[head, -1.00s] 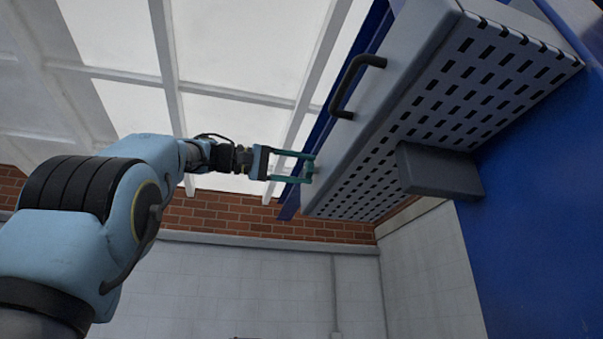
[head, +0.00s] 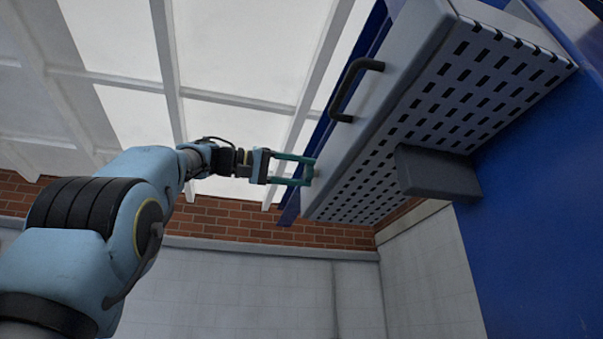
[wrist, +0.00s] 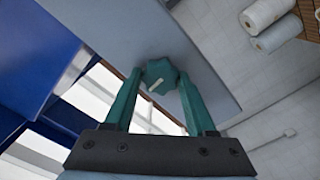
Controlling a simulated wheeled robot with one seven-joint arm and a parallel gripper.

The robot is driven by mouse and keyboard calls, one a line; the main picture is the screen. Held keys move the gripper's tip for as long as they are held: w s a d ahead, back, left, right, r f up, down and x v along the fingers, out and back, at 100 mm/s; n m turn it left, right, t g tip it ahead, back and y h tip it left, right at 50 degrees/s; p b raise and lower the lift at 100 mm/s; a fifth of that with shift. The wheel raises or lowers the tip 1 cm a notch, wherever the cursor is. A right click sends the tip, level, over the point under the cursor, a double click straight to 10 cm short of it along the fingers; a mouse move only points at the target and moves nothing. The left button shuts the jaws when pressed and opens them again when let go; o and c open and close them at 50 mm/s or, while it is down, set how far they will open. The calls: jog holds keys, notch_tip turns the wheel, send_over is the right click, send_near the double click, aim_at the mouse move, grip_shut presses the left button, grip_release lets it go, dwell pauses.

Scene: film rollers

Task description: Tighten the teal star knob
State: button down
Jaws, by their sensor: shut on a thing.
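The teal star knob (wrist: 160,75) sits on the front face of a grey panel box (wrist: 115,25), with a pale mark across its face. In the head view the knob (head: 309,172) is small and mostly hidden by the fingers at the box's lower left edge. My gripper (wrist: 160,80) has two teal fingers, one on each side of the knob, shut on it. In the head view my gripper (head: 306,170) reaches the box from the left.
The grey box (head: 395,75) has a slotted underside, a black handle (head: 355,88) and a dark block (head: 437,172) below. A blue panel (head: 530,200) stands at right. White rolls (wrist: 272,25) show in the wrist view. The space below my gripper looks clear.

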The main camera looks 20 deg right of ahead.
jog(key=shift+c, duration=1.1)
grip_release()
jog(key=w+a+b, duration=0.1)
jog(key=a, duration=0.9)
jog(key=shift+w+a, duration=0.15)
jog(key=shift+a, duration=0.2)
